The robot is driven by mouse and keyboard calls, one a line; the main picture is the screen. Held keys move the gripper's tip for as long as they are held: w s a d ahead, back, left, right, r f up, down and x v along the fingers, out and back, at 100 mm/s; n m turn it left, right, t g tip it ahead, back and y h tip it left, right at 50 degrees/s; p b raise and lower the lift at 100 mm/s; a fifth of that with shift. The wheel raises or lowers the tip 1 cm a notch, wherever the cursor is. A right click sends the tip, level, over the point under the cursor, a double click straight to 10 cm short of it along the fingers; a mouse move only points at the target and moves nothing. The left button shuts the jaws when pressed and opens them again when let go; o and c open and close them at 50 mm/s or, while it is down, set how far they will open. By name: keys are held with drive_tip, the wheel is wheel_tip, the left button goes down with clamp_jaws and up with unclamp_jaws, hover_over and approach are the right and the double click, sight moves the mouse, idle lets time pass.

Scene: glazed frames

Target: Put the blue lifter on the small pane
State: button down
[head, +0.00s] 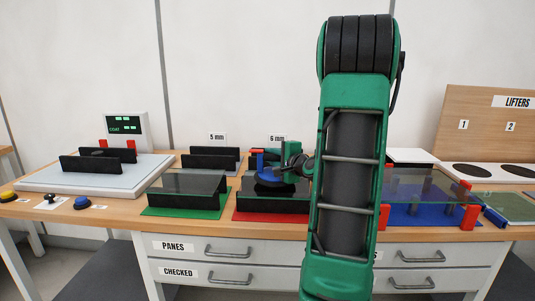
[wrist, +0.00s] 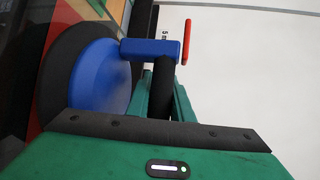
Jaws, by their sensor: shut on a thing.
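The blue lifter (head: 268,176) has a blue body, a wide black pad and a red-ended lever. In the wrist view the lifter (wrist: 105,78) is tilted in the picture at the left. My gripper (head: 295,166) is shut on it; in the wrist view a black neck stands between the green jaws (wrist: 163,88). The lifter is over the rack on the red mat (head: 240,216), where a dark pane seems to lie. I cannot tell whether the pad touches it. Another glass pane (head: 190,184) rests on a black rack on the green mat (head: 160,212). Which pane is the small one is not clear.
A larger pane (head: 425,186) lies on red posts above a blue mat (head: 405,215) at right. A white platform (head: 60,182) with black racks and a display box (head: 127,126) stand at left. A wooden board marked LIFTERS (head: 480,105) stands behind white shelf spots. My arm hides the table's middle right.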

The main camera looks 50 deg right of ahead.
drive_tip(key=shift+f, duration=0.85)
drive_tip(key=c, duration=1.6)
unclamp_jaws()
drive_tip(key=shift+f, duration=0.2)
drive_tip(key=shift+o, duration=0.2)
drive_tip(key=shift+r, duration=0.15)
